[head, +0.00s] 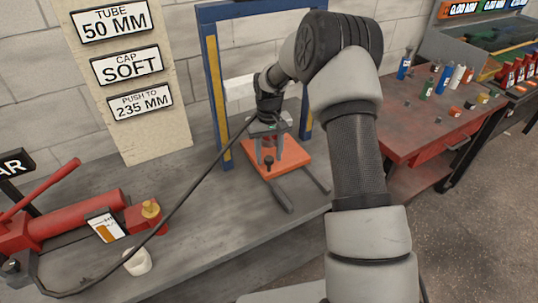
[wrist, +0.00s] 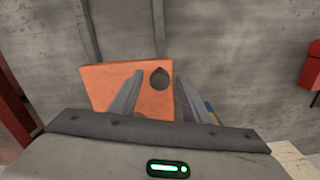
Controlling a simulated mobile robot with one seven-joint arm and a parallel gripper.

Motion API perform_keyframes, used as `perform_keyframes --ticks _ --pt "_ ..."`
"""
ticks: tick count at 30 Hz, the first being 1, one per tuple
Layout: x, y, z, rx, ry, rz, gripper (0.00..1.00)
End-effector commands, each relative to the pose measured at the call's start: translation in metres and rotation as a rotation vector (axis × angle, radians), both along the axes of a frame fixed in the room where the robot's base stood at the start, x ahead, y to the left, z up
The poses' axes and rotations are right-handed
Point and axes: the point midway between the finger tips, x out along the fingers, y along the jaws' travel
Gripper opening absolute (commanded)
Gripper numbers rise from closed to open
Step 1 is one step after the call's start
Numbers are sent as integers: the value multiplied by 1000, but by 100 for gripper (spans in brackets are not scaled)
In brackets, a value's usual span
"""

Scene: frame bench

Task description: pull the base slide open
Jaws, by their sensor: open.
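The base slide is an orange plate (head: 292,163) on the bench inside the blue press frame (head: 212,80). It also shows in the wrist view (wrist: 107,80). A black round knob (head: 268,161) stands near its front edge; in the wrist view the knob (wrist: 159,78) appears between my fingertips. Two dark rails (head: 281,194) run out from the plate toward the front of the bench. My gripper (head: 267,147) points down over the plate, its fingers (wrist: 159,77) open on either side of the knob's line. Whether they touch the knob or are level with it, I cannot tell.
A red hydraulic pump (head: 75,215) with a gauge and a black hose stands on the bench at left. The hose runs up past my gripper. A small white object (head: 138,262) lies near the front edge. A red table (head: 430,125) with bottles is at right. The rails' front is clear.

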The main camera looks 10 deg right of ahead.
Motion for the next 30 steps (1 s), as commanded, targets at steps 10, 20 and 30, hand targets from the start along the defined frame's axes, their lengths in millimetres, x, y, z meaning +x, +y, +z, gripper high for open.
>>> perform_keyframes --ticks 10,20,30 --pt "0 0 0 0 0 0 14" --pt "-1 -1 0 0 0 0 0" --pt "-29 -10 0 -1 3 0 0"
